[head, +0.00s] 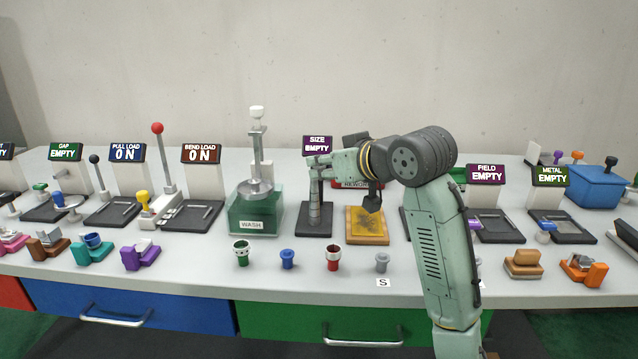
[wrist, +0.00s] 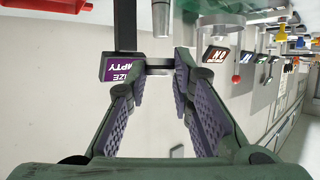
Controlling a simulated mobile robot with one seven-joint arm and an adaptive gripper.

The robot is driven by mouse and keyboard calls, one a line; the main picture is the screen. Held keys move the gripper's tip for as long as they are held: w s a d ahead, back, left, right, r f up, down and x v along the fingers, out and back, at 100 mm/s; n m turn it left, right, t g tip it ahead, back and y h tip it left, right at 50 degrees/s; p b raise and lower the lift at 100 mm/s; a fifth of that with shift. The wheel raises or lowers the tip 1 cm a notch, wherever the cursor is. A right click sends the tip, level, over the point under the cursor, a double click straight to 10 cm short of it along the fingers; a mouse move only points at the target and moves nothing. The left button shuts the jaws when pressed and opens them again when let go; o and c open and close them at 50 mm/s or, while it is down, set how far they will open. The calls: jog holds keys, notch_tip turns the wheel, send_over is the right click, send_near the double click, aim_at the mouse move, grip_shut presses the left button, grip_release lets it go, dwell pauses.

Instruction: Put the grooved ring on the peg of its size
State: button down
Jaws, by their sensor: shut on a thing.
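My gripper (head: 322,160) is at the SIZE station, just below the purple SIZE sign (head: 317,145), which reads EMPTY. In the wrist view its purple-padded fingers (wrist: 160,75) are shut on a small dark piece (wrist: 158,67), seen edge-on between the tips. I cannot make out a groove on it, so I cannot tell for sure that it is the grooved ring. A grey metal peg (head: 315,205) stands upright on a black base (head: 315,229) below the gripper. Part of a metal cylinder (wrist: 163,18) shows beyond the fingertips in the wrist view.
The green WASH tank (head: 255,212) stands left of the peg, a yellow plate (head: 367,238) to its right. In front are a green cup (head: 241,255), a blue piece (head: 287,259), a red cup (head: 333,260) and a grey piece (head: 382,262). My arm hides table area at right.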

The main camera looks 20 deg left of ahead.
aim_at(317, 191)
jog(key=shift+w+a+f+p, duration=0.2)
jog(key=shift+a+f+p, duration=0.1)
jog(key=shift+f, duration=0.8)
jog(key=shift+w+a+f+p, duration=0.2)
jog(key=shift+a+f+p, duration=0.1)
jog(key=shift+f, duration=0.8)
jog(key=shift+w+a+f+p, duration=0.2)
jog(key=shift+f+p, duration=0.1)
jog(key=shift+f, duration=0.8)
jog(key=c, duration=1.6)
grip_release()
jog(key=shift+w+a+f, duration=0.1)
jog(key=shift+c, duration=0.2)
jog(key=shift+o, duration=1.2)
